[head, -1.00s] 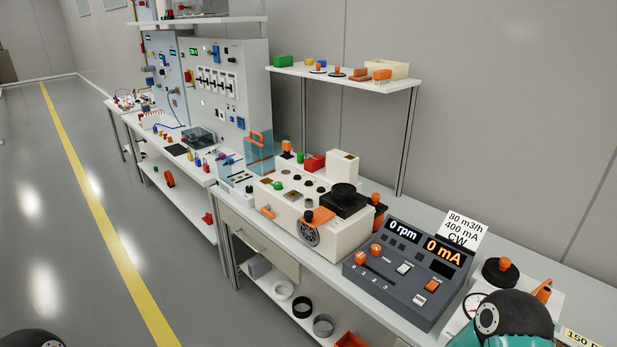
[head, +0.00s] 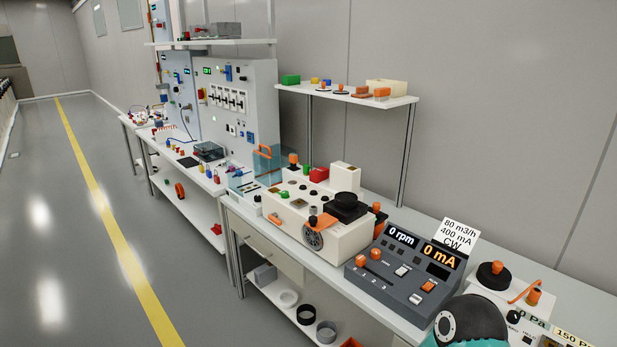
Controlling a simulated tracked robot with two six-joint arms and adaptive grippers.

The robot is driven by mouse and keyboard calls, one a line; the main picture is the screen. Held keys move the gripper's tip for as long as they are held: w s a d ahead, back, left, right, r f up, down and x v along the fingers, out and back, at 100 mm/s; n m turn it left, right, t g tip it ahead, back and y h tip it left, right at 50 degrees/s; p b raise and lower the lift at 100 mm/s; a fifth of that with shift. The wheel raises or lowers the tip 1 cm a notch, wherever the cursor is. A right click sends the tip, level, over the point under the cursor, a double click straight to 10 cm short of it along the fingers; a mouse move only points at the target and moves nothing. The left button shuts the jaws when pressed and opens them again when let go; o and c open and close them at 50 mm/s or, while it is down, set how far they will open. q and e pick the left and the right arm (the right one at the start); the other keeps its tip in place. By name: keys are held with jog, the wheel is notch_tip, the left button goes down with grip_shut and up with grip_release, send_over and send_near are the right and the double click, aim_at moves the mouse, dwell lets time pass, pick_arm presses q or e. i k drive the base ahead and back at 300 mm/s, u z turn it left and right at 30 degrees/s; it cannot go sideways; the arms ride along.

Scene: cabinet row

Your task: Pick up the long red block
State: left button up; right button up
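Other red items are on the lower shelf, a ring-like one (head: 180,190) and a small one (head: 216,229). Neither gripper is in view. A teal and black part of my own arm shows at the bottom right.
The cream box (head: 354,236) and a dark control panel (head: 405,270) reading 0 rpm and 0 mA fill the near bench. A raised shelf (head: 350,97) with small coloured parts stands behind. Open grey floor with a yellow line (head: 110,235) lies left.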

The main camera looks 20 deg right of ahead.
aim_at(317, 175)
jog(key=u, duration=0.1)
jog(key=i, duration=1)
jog(key=z, duration=0.1)
